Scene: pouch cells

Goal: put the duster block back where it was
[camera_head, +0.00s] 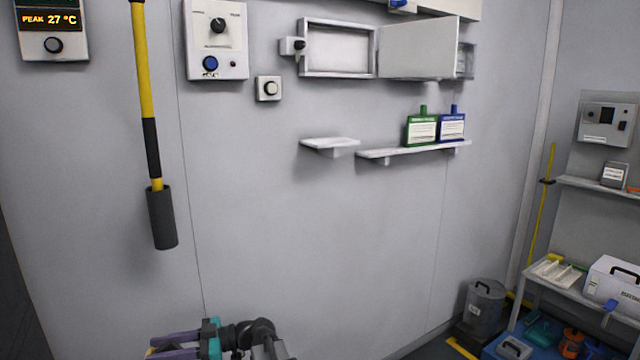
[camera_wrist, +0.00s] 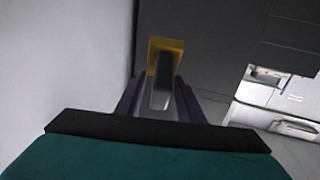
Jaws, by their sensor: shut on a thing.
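My gripper (camera_wrist: 158,95) is shut on a block with a yellow end (camera_wrist: 165,44) and a grey part between the fingers, which I take to be the duster block. The purple fingers lie on both sides of it. In the head view my gripper (camera_head: 178,346) is at the bottom edge, low in front of the wall, pointing left. Only a sliver of yellow shows at its tip there, and most of the block is out of frame. A small white wall shelf (camera_head: 330,142) is bare. The block is well apart from it.
A cabinet with an open door (camera_head: 418,48) is above. A yellow-handled tool (camera_head: 147,90) hangs at left. The middle wall is clear.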

